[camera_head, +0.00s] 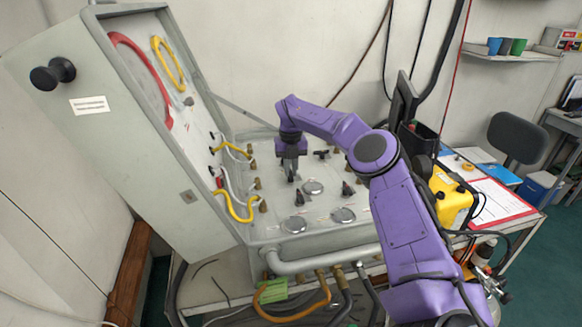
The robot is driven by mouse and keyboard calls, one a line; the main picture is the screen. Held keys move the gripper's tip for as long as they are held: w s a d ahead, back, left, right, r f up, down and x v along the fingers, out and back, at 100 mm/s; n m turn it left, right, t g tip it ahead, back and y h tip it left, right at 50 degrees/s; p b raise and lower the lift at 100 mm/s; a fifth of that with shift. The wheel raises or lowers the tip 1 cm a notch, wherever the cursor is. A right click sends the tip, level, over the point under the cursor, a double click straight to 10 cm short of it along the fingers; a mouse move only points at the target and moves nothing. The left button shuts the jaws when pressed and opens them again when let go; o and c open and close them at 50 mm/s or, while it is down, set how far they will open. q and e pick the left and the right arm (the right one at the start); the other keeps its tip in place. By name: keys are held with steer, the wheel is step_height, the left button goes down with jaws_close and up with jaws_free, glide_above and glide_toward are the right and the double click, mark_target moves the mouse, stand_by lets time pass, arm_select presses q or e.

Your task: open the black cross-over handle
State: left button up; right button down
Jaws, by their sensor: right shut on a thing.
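The grey air panel (262,225) lies flat under its raised lid, with several black handles and round gauges on its face. My right gripper (291,177) reaches down onto the panel left of its middle, with its fingers shut on a black handle, which I take to be the black cross-over handle. The fingers hide most of that handle, so I cannot tell how far it is turned. Other black handles stand free near it, one just below (300,198), one to the right (347,189) and one behind (321,154). My left gripper is out of view.
The open lid (115,120) stands at the left, with yellow and red hoses inside. Yellow hoses (236,208) run to fittings on the panel's left side. A grey pipe (310,262) crosses the front. A yellow case (452,200) and a clipboard (500,203) lie to the right.

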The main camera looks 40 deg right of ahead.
mark_target(291, 173)
steer(key=shift+s+a+f+n, duration=0.1)
steer(key=shift+f+n, duration=0.1)
steer(key=shift+n, duration=0.2)
steer(key=c, duration=1.1)
jaws_free()
steer(key=shift+r, duration=0.1)
steer(key=shift+r, duration=0.25)
step_height(291, 173, up, 10)
